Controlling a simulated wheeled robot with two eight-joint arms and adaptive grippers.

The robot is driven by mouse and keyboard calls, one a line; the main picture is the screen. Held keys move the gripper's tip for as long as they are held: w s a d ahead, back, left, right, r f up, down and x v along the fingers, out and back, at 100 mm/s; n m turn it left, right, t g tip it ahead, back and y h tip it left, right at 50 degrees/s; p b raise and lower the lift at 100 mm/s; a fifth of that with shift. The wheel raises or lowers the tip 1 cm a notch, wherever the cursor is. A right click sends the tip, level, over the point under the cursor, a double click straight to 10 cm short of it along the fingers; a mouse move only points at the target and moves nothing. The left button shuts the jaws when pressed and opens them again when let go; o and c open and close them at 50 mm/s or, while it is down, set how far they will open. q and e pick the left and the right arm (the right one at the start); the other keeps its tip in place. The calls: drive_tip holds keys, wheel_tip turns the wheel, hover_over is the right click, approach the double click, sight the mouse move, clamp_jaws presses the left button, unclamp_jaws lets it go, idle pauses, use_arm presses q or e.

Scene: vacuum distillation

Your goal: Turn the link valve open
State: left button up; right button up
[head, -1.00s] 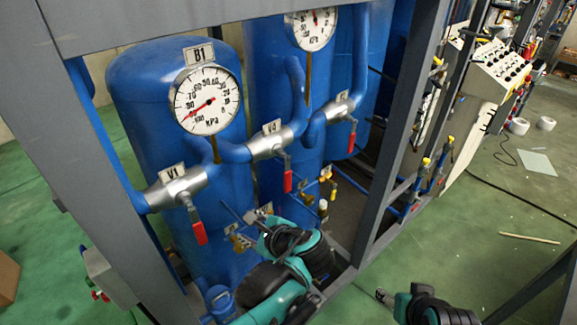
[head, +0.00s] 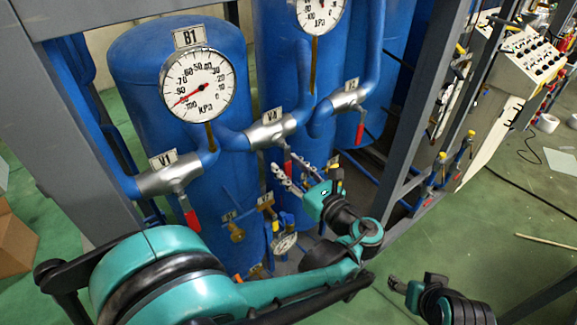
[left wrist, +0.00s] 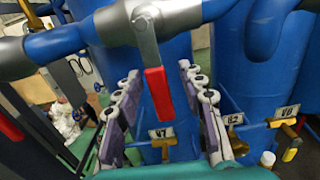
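The middle silver valve (head: 272,131), on the blue pipe between two blue tanks, appears to be the link valve. Its red-tipped lever hangs down and is partly hidden by my left gripper (head: 295,178) in the head view. In the left wrist view the red lever (left wrist: 158,92) hangs between the two spread fingers of my left gripper (left wrist: 160,100), with gaps on both sides. The fingers are open and hold nothing; how deep the lever sits between them is hard to tell. My right gripper (head: 393,285) is low at the right, away from the valves; its fingers are too small to judge.
Valve V1 (head: 170,177) with a red lever is at left, and another silver valve (head: 350,97) is at right. A pressure gauge (head: 197,85) rises above the pipe. Grey frame posts (head: 420,100) flank the tanks. Small brass valves (left wrist: 290,148) sit below. Green floor is open at right.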

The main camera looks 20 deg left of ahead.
use_arm(q)
drive_tip(key=shift+a, duration=0.3)
drive_tip(key=shift+c, duration=0.7)
clamp_jaws()
